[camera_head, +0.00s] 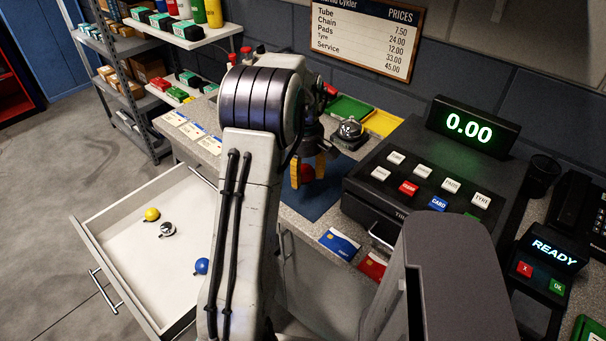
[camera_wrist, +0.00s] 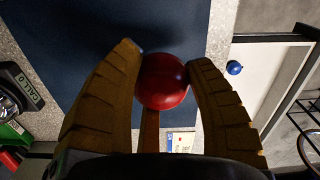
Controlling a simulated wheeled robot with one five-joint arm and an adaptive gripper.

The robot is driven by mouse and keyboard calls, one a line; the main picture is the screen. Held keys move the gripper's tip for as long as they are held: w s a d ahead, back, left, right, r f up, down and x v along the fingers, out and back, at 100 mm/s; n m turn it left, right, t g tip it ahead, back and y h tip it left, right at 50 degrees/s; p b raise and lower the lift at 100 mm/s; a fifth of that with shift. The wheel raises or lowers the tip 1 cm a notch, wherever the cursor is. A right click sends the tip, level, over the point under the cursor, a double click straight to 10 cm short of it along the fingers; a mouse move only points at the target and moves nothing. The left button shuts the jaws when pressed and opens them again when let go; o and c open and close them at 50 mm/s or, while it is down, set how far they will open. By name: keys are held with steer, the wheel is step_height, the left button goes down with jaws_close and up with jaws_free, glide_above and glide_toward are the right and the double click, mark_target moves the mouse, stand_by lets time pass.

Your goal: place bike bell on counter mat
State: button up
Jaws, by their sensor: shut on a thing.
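A round red bike bell (camera_head: 307,174) is held between the yellow fingers of my gripper (camera_head: 308,167). In the wrist view the red bell (camera_wrist: 162,82) sits between the two ribbed fingertips (camera_wrist: 164,60), which press on it from both sides. The dark blue counter mat (camera_head: 328,199) lies on the counter below and around the gripper. In the wrist view the mat (camera_wrist: 75,35) lies behind the bell. I cannot tell whether the bell touches the mat. My arm hides part of the counter and the mat's left side.
An open drawer (camera_head: 125,213) at left holds a yellow bell (camera_head: 152,214), a silver bell (camera_head: 167,229) and a blue bell (camera_head: 202,266). A call bell (camera_head: 349,131) stands behind the mat. The cash register (camera_head: 412,190) stands right of it; a blue card (camera_head: 339,244) lies in front.

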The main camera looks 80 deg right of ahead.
mark_target(303, 188)
steer(key=shift+w+d+f+p, duration=0.3)
steer(key=shift+d+f+p, duration=0.2)
steer(key=shift+d, duration=0.25)
step_height(303, 188, down, 3)
steer(key=p, duration=0.3)
steer(key=shift+r+p, duration=0.2)
steer(key=shift+p, duration=0.2)
steer(key=shift+f+p, duration=0.4)
steer(key=shift+f, duration=0.35)
steer(key=shift+f, duration=0.1)
steer(key=o, duration=1.1)
